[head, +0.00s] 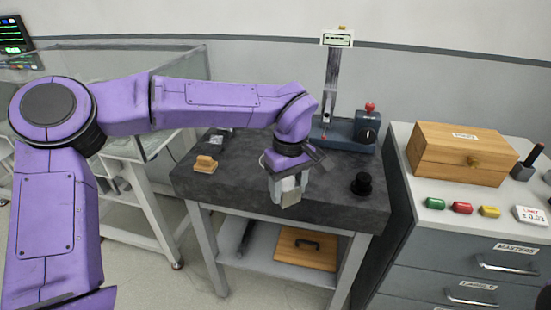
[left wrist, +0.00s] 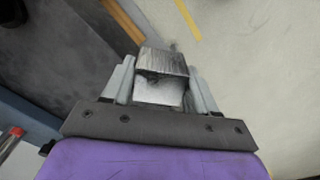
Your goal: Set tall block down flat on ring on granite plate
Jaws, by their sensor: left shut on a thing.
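My left gripper (head: 288,190) is shut on a grey metallic block, the tall block (head: 291,184), at the front edge of the dark granite plate (head: 331,187). In the left wrist view, the block (left wrist: 163,62) sits between the two fingers of the left gripper (left wrist: 161,88), with pale floor beyond it. I cannot tell from these views how high the block is over the plate edge. I cannot make out the ring; the arm and gripper hide part of the plate. My right gripper is not in view.
A gauge stand (head: 333,90) with a blue base stands at the plate's back. A drawer cabinet (head: 450,250) bears a wooden box (head: 460,155). A glass case stands left.

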